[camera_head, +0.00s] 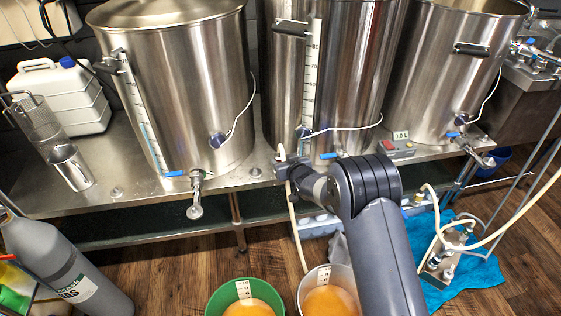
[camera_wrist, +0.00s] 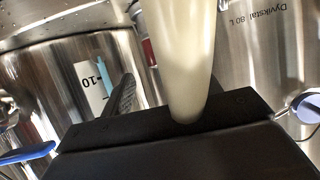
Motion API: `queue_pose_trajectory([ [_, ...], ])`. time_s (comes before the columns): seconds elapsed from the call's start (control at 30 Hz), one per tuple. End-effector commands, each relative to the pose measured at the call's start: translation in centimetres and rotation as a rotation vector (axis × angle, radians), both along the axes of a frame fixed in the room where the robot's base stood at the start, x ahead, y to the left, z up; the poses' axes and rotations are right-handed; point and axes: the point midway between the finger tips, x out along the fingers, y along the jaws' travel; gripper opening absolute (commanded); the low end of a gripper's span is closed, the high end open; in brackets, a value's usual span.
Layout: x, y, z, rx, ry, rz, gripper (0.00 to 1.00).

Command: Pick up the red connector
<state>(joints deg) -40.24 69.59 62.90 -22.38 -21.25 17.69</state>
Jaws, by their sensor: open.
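A small red piece (camera_wrist: 149,52) shows in the wrist view, left of a pale hose (camera_wrist: 185,50) that partly covers it. It may be the red connector, but I cannot tell for sure. No red connector shows clearly in the head view. My gripper (camera_head: 281,170) is in front of the middle kettle, near its lower fittings. Its jaws are open. In the wrist view one dark finger (camera_wrist: 122,95) shows, and the hose hides where the other would be. The pale hose (camera_head: 297,235) also hangs below my gripper in the head view.
Three steel kettles (camera_head: 185,90) stand on a steel bench (camera_head: 95,195). Blue-handled taps stick out at the front. A meter with a red button (camera_head: 396,148) sits right of the middle kettle. Buckets (camera_head: 216,303), a pump (camera_head: 446,258) and a grey cylinder (camera_head: 60,265) stand below.

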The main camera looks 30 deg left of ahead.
Motion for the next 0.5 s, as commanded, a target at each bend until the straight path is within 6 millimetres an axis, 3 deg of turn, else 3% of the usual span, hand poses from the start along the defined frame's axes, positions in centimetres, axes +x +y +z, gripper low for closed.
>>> queue_pose_trajectory([
  [0.3, 1.3, 2.0, -2.8, -0.001, 0.0, 0.0, 0.59],
  [0.5, 2.4, 3.1, -3.2, 0.001, -0.001, 0.0, 0.59],
])
